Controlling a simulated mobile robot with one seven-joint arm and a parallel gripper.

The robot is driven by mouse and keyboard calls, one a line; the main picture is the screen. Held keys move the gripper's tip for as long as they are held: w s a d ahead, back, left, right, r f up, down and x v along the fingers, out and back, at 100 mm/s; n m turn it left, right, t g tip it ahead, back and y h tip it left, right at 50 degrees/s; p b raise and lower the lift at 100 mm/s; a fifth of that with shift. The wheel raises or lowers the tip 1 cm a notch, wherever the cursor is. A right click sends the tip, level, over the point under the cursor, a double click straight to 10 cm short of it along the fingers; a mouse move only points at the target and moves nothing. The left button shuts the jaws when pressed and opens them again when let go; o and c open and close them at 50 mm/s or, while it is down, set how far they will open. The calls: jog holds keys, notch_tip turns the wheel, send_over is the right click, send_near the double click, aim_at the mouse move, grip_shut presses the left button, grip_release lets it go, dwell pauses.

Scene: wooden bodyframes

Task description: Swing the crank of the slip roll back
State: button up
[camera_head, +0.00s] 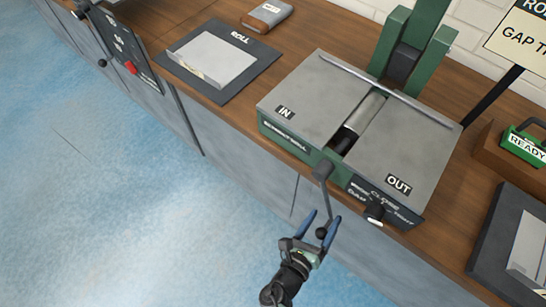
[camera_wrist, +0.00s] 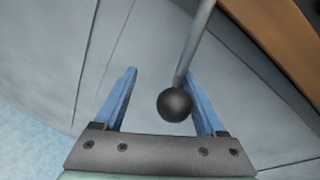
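The slip roll (camera_head: 300,115) is a green and grey machine on the wooden bench, with IN and OUT plates and a roller between them. Its crank (camera_head: 326,196) hangs down from the front, a grey rod ending in a black ball knob (camera_head: 321,232). My gripper (camera_head: 320,222) has blue fingers and is open at the knob. In the wrist view the knob (camera_wrist: 174,104) lies between the spread fingers, close to the right finger (camera_wrist: 203,108) and well apart from the left finger (camera_wrist: 122,99). I cannot tell whether the right finger touches the rod or knob.
A black gap knob (camera_head: 375,212) sticks out right of the crank. A ROLL mat (camera_head: 248,79) with a grey sheet lies left of the machine. A green READY box (camera_head: 524,143) and a dark tray (camera_head: 488,250) stand right. The floor before the bench is clear.

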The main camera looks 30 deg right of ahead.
jog(key=w+a+r+m+t+b, duration=0.1)
jog(key=w+a+r+m+b, duration=0.2)
jog(key=w+m+b, duration=0.2)
jog(key=w+a+r+m+t+h+b, duration=0.1)
jog(key=w+m+b, duration=0.5)
jog(key=w+b, duration=0.6)
jog(key=shift+w+a+r+t, duration=0.6)
jog(key=shift+w+a+r, duration=0.5)
jog(key=shift+a, duration=0.4)
jog(key=p+v, duration=0.3)
jog(key=v, duration=1.2)
jog(key=shift+r+p, duration=0.15)
jog(key=shift+p, duration=0.5)
